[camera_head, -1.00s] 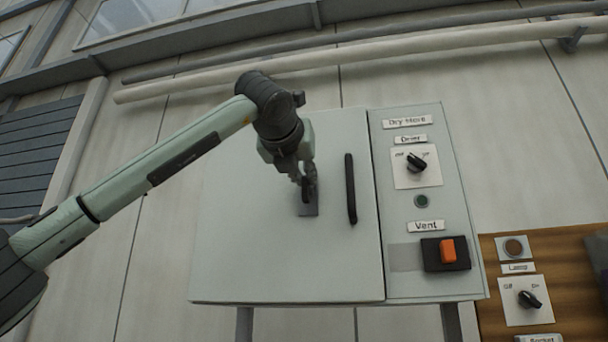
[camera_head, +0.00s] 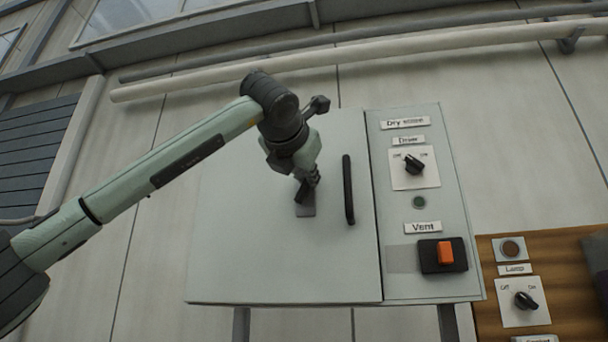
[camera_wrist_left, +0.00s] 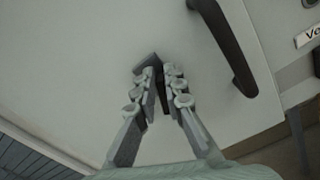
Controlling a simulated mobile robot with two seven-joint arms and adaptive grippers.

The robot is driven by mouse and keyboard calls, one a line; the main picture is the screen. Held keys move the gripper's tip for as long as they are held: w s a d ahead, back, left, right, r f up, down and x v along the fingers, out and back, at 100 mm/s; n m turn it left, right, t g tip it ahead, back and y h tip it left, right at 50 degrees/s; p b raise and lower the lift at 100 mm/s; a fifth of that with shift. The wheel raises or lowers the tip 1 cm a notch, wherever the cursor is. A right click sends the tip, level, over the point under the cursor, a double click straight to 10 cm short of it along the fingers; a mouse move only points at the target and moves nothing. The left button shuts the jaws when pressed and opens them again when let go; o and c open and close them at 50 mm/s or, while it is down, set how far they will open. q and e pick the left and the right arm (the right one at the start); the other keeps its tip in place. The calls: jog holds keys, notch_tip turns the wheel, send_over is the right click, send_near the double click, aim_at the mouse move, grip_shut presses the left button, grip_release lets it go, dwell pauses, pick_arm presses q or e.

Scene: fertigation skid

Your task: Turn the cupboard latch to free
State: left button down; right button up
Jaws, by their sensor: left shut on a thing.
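The cupboard (camera_head: 250,262) is a pale grey-green box with a flat closed door. Its latch (camera_head: 305,210) is a small dark grey piece on the door, left of the black bar handle (camera_head: 349,190). My left gripper (camera_head: 307,186) is at the latch and hides most of it. In the left wrist view the two fingers of my left gripper (camera_wrist_left: 160,88) are closed on the dark latch knob, and part of the latch plate (camera_wrist_left: 146,64) shows beyond the fingertips. The handle (camera_wrist_left: 228,48) stands to the right there, apart from the fingers. My right gripper is not in view.
Right of the door is a panel with a Dryer knob (camera_head: 413,165), a small green lamp (camera_head: 418,202) and an orange Vent switch (camera_head: 445,253). A wooden board (camera_head: 487,262) with a Lamp knob (camera_head: 525,300) is at the lower right. Pipes (camera_head: 250,75) run along the wall above.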

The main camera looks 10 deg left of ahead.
pick_arm(q)
jog(key=m, duration=0.5)
jog(key=d+f+m+p, duration=0.1)
jog(key=m, duration=0.4)
jog(key=shift+d+f, duration=0.15)
jog(key=shift+f, duration=0.15)
jog(key=shift+f+m, duration=0.25)
jog(key=shift+m, duration=0.85)
jog(key=shift+f+m+p, duration=0.1)
jog(key=shift+m+p, duration=0.2)
jog(key=shift+m, duration=0.1)
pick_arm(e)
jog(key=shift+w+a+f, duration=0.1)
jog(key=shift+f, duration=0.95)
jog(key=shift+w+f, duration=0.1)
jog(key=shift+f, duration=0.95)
pick_arm(q)
jog(key=c, duration=1.6)
grip_release()
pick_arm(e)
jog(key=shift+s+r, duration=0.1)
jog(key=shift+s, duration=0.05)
